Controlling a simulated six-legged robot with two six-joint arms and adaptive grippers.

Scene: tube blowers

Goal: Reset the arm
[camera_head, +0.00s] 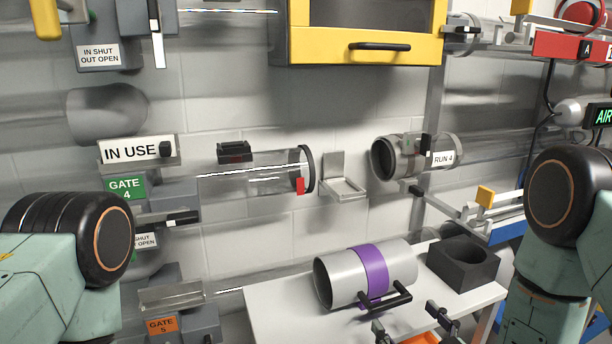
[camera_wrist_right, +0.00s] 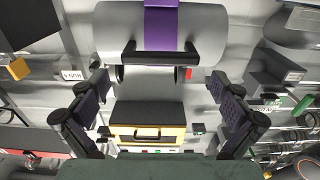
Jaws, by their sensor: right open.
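My right gripper (camera_head: 408,322) is at the lower edge of the head view, its dark fingers apart. It also shows in the right wrist view (camera_wrist_right: 164,88), open with nothing between the fingertips. Just beyond it, a grey cylinder (camera_head: 338,279) with a purple band (camera_head: 371,268) lies on its side on a white table (camera_head: 275,318). The black handle (camera_head: 386,297) on the cylinder faces the gripper. In the right wrist view the cylinder (camera_wrist_right: 118,30) and handle (camera_wrist_right: 160,56) are ahead of the fingers, apart from them. My left arm shows at the left edge; its gripper is outside the view.
A black hollow block (camera_head: 463,263) stands right of the cylinder on the table. On the wall are a clear tube (camera_head: 255,172), a small grey bracket (camera_head: 344,187), a RUN 4 pipe (camera_head: 415,157) and a yellow-framed cabinet (camera_head: 365,50). Blue-edged rails lie at the right.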

